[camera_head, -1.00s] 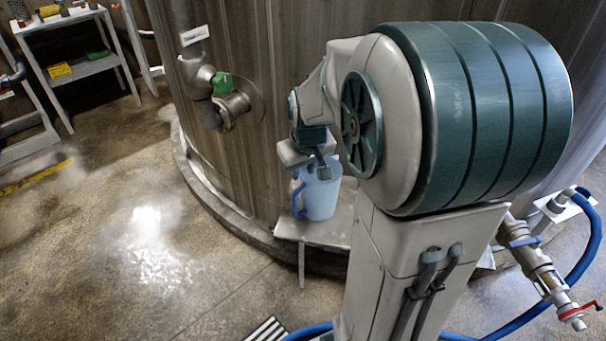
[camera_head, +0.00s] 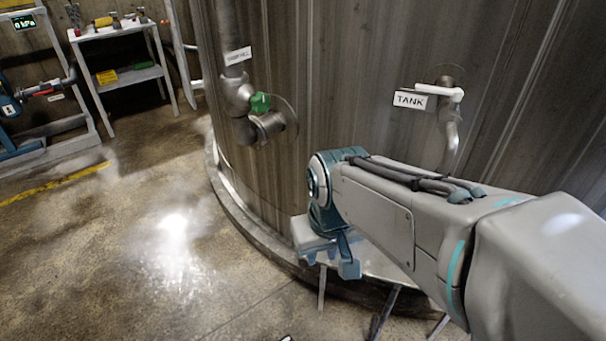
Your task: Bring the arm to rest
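My arm stretches from the lower right toward the tank (camera_head: 270,60), with the forearm across the right half of the view. My gripper (camera_head: 342,264) is at the arm's far end, low in front of the tank's base ledge. Its fingers are small and partly turned away, so I cannot tell how far apart they are. Nothing is clearly seen held in it. A pale stand (camera_head: 372,262) shows partly behind my wrist and forearm. The blue jug is not visible now.
A tap (camera_head: 447,110) beside a TANK label (camera_head: 411,99) is above my forearm. A pipe with a green valve handle (camera_head: 260,102) runs down the tank's left part. A grey shelf (camera_head: 130,75) stands at the back left. The floor at left is open.

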